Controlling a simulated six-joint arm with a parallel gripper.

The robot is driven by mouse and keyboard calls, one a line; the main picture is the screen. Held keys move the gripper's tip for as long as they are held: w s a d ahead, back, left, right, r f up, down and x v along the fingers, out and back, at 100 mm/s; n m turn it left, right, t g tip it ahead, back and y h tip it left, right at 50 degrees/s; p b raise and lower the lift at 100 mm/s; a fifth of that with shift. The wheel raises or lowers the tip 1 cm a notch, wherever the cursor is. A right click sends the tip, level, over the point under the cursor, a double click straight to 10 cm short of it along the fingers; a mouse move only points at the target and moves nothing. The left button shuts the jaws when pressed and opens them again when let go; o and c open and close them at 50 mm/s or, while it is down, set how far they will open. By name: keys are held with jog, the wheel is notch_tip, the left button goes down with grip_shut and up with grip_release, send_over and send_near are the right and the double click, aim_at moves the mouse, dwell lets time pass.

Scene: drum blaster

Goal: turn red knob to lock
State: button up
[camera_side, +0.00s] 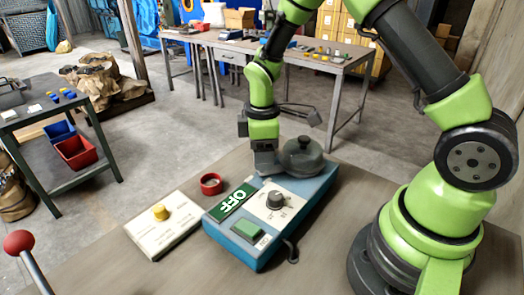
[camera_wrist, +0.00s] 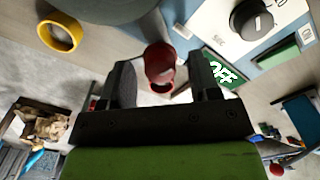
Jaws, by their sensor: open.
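A red knob (camera_wrist: 159,60) on a grey shaft shows in the wrist view, between the two fingers of my gripper (camera_wrist: 161,64). The fingers are apart, one on each side of it; I cannot tell whether either touches it. In the side view my gripper (camera_side: 266,165) points down over the far end of the blue control box (camera_side: 257,253), left of a dark domed part (camera_side: 303,160). The red knob cannot be made out there. The box has a green OFF label (camera_side: 233,202), a black dial (camera_side: 276,200) and a green button (camera_side: 247,230).
A red ring (camera_side: 211,184) lies left of the box. A red ball-topped lever (camera_side: 19,242) rises at the lower left. The wrist view also shows a yellow ring (camera_wrist: 75,33).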

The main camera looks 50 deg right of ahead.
jog(key=shift+c, duration=0.3)
jog(key=c, duration=0.9)
jog(key=shift+m, duration=0.3)
jog(key=m, duration=0.3)
jog(key=shift+m, duration=0.3)
jog(key=m, duration=1.3)
jog(key=shift+m, duration=0.3)
